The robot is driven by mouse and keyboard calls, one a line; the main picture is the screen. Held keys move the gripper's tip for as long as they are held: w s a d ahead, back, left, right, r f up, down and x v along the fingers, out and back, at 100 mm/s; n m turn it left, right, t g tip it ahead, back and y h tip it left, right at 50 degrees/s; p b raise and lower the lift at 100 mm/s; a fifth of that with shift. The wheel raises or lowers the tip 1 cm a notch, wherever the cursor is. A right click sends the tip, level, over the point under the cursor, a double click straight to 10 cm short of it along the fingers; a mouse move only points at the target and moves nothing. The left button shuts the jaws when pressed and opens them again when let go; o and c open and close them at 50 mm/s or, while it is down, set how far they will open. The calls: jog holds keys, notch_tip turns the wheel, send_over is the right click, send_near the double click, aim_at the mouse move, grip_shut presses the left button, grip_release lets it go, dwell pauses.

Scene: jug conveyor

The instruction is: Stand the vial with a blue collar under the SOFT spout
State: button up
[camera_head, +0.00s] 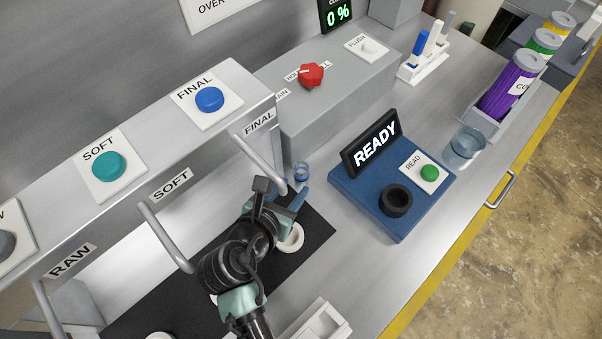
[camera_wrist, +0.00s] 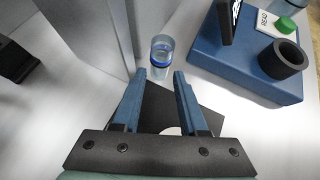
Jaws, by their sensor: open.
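The vial with a blue collar (camera_head: 301,172) stands upright on the counter beside the end of the dark mat, near the FINAL spout. It also shows in the wrist view (camera_wrist: 161,52), just beyond the fingertips and roughly between them. My gripper (camera_head: 284,192) is open and empty, with its blue fingers (camera_wrist: 160,75) pointing at the vial. The SOFT spout (camera_head: 166,238) is a grey bent tube below the SOFT label, to the left of my gripper. The FINAL spout (camera_head: 258,163) is close to my gripper. My arm hides part of the mat.
The dark mat (camera_head: 318,238) runs under the spouts and carries white rings (camera_head: 292,238). A blue reader (camera_head: 408,219) with a READY sign and a black ring stands to the right. A clear beaker (camera_head: 467,143) stands farther right. Bare counter lies between mat and reader.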

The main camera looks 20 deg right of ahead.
aim_at(299, 175)
jog(key=w+d, duration=0.2)
jog(key=d, duration=0.1)
jog(key=shift+w+d+r, duration=0.1)
jog(key=shift+w+d, duration=0.05)
jog(key=shift+w, duration=0.25)
jog(key=shift+w+d+f, duration=0.2)
jog(key=shift+w+f, duration=0.1)
jog(key=shift+f, duration=0.1)
grip_shut()
